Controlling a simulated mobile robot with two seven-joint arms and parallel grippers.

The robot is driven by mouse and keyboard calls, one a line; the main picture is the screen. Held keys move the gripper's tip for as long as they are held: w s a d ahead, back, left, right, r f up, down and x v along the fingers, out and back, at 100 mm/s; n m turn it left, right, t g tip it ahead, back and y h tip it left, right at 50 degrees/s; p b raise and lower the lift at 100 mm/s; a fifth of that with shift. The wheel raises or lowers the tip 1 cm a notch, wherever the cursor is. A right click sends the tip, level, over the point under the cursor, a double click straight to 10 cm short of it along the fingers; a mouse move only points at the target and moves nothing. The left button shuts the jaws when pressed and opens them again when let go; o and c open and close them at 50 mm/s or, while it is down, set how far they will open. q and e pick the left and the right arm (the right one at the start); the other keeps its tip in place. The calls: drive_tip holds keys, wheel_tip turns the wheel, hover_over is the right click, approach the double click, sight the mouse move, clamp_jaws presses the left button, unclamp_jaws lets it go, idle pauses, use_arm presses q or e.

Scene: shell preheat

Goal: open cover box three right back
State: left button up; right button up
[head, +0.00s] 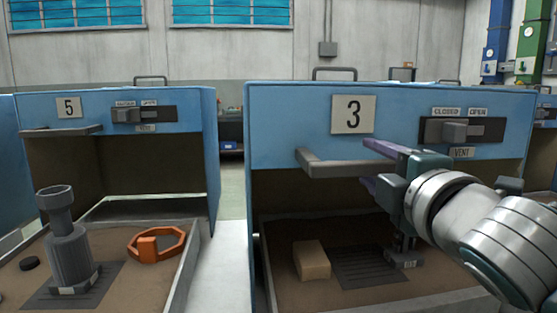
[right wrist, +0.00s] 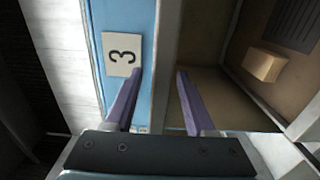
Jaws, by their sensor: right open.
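Box three has a blue front cover (head: 285,130) with a "3" plate (head: 353,114), which also shows sideways in the right wrist view (right wrist: 122,54). A grey ledge-like handle (head: 325,163) sticks out along the cover's lower edge. The vent slider (head: 455,131) sits under the CLOSED label. My right gripper (head: 365,163) is open, its purple fingers at the handle's right part, one above and one below its level. In the right wrist view its fingertips (right wrist: 159,73) are apart. I cannot tell whether they touch the handle. My left gripper is not in view.
Below the cover, box three's front is open, showing a tan block (head: 311,260) and dark grid (head: 370,266). My right arm partly hides a grey fixture (head: 404,258). At left, box five (head: 40,108) has a grey cylinder piece (head: 68,240) and orange ring (head: 157,243) before it.

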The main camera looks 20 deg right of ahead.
drive_tip(key=shift+x, duration=1.15)
clamp_jaws()
idle(0.6)
